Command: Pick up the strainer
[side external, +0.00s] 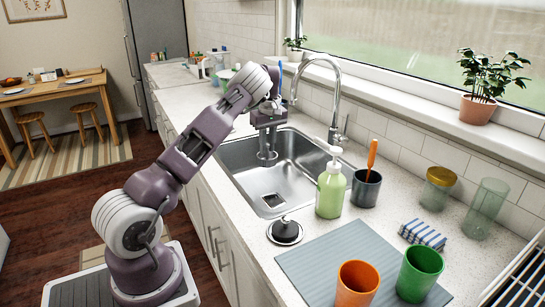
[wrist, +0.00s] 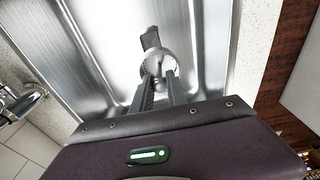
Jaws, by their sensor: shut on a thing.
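My gripper (wrist: 159,80) points down into the steel sink, its two fingers close together. It is shut on a small round metallic piece, which I take to be the strainer (wrist: 158,60); its pale disc shows around the fingertips in the wrist view. In the side view my gripper (side external: 267,152) is over the far left part of the basin, with the strainer (side external: 267,158) small at its tips. I cannot tell whether the strainer touches the sink floor.
The faucet (side external: 335,95) arches behind the sink. A green soap bottle (side external: 330,193), a dark cup (side external: 366,190) and a black-knobbed stopper (side external: 285,231) stand by the near rim. Orange (side external: 357,284) and green (side external: 419,273) cups stand on a grey mat (side external: 310,262).

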